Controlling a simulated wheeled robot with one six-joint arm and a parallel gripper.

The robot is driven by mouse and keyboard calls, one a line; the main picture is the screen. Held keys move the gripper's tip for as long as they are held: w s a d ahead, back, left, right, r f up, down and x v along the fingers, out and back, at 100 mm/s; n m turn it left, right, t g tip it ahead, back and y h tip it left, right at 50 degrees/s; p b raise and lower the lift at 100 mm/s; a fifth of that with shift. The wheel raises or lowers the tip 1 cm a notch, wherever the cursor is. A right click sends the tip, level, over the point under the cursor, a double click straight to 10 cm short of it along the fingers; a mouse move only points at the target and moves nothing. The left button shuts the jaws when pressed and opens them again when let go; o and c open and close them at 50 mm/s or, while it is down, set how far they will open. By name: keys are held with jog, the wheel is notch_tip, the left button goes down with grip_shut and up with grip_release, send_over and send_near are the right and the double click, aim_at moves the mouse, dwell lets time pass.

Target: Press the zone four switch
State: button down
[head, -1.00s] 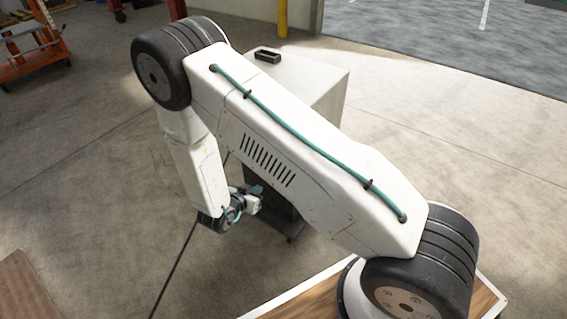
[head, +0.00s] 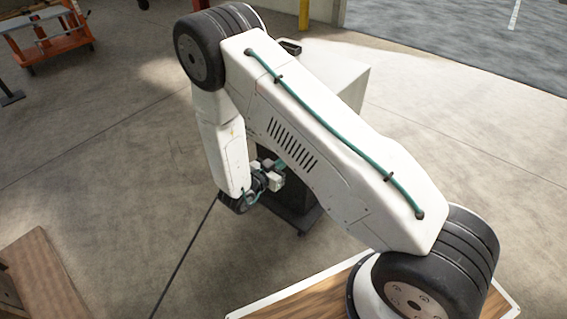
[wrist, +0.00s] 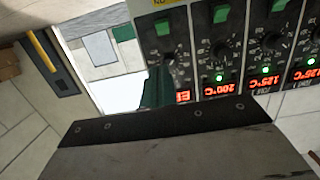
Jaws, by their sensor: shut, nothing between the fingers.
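A control panel fills the upper right of the wrist view, upside down. It has green rocker switches (wrist: 221,14), black knobs (wrist: 221,48) and red displays (wrist: 217,89). Small zone labels are too blurred to tell which switch is zone four. The leftmost display seems to read an error code; the others show temperatures. My gripper (head: 276,174) is shut and empty beside the cabinet's dark side in the head view. A teal fingertip (wrist: 157,88) shows in front of the panel's left edge in the wrist view. Any contact cannot be seen.
The pale-topped cabinet (head: 343,76) stands behind my arm, which hides much of it. A black tray-like item (head: 291,47) sits on its top. A dark cable (head: 190,250) crosses the floor. An orange cart (head: 50,38) stands far left. Floor between is open.

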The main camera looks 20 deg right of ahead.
jog(key=w+d+f, duration=0.4)
jog(key=d, duration=0.4)
jog(key=shift+w+d+f, duration=0.15)
